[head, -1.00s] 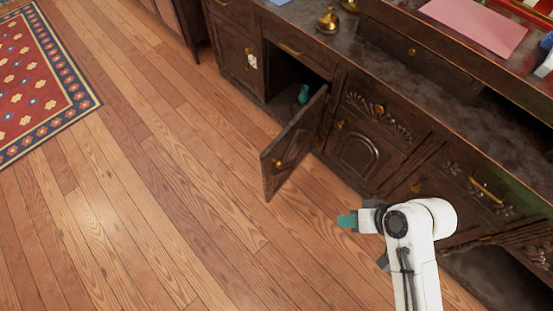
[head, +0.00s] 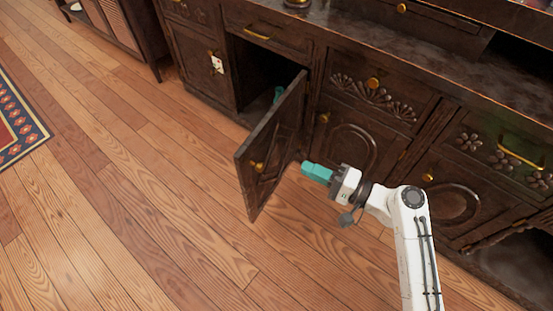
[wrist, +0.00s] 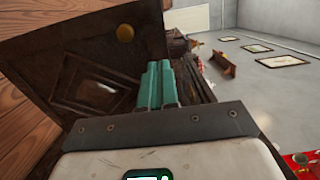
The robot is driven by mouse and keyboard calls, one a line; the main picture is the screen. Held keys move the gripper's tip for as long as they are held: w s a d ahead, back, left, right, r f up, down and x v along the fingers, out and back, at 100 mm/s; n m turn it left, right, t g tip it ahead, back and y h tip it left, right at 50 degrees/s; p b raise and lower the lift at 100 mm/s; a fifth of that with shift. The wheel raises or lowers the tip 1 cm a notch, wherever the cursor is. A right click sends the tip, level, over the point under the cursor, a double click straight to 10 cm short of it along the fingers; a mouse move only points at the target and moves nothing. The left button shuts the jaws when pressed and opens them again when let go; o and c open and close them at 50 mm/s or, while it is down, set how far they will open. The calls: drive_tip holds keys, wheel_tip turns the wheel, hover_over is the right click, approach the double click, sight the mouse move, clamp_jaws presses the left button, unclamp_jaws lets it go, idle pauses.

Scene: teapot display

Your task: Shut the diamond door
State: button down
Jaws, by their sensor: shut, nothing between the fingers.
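The diamond door (head: 268,150) is a dark wooden cabinet door standing well open, swung out over the floor in the head view. It has a brass knob (head: 257,167) on its left-facing side. My gripper (head: 304,168) has teal fingers and is shut and empty. Its tips point left, just right of the door, with a small gap in the picture; I cannot tell if they touch. In the wrist view the teal fingers (wrist: 158,84) lie side by side. A dark panelled cabinet door front with a round brass knob (wrist: 125,33) shows behind them; I cannot tell which door it is.
The open compartment (head: 262,75) behind the door holds a teal object (head: 278,94). A carved closed door (head: 352,148) and drawers with brass handles line the cabinet to the right. The wooden floor (head: 150,220) left of the door is clear; a patterned rug (head: 18,125) lies farther left.

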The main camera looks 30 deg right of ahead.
sight(253, 144)
drive_tip(key=b+x, duration=0.3)
drive_tip(key=x, duration=0.9)
drive_tip(key=shift+w+a, duration=0.45)
drive_tip(key=shift+w, duration=0.25)
drive_tip(key=shift+w, duration=0.15)
